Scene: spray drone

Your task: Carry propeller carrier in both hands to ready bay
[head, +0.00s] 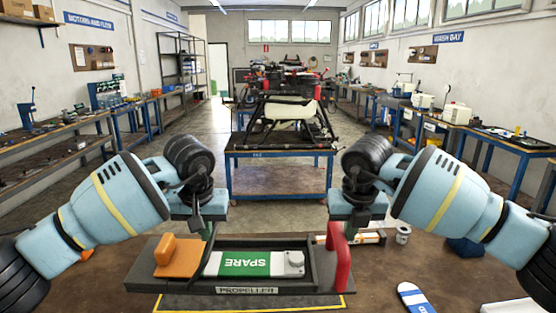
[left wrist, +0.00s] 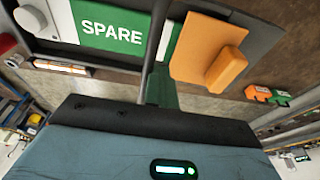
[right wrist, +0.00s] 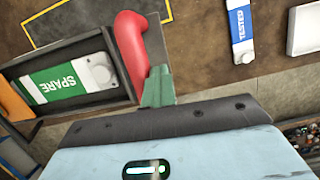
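The propeller carrier (head: 139,279), a dark tray labelled PROPELLER, is level over the bench in front of me. It holds a green-and-white SPARE piece (head: 240,263); an orange block (head: 180,257) is at its left and a red handle (head: 341,262) at its right end. My left gripper (head: 210,233) is at the tray's far side, by the orange block; its fingers (left wrist: 160,88) meet a thin dark bar, and their grip is unclear. My right gripper (right wrist: 158,87) has its fingers close together, right against the red handle. I cannot tell whether the tray touches the bench.
A yellow outline (head: 250,307) on the bench shows along the carrier's near side. A blue-and-white TESTED tag (right wrist: 241,30) lies to the right, near a small spool (head: 403,235). Beyond the bench, a blue cart (head: 279,180) carries a drone; side benches line both walls.

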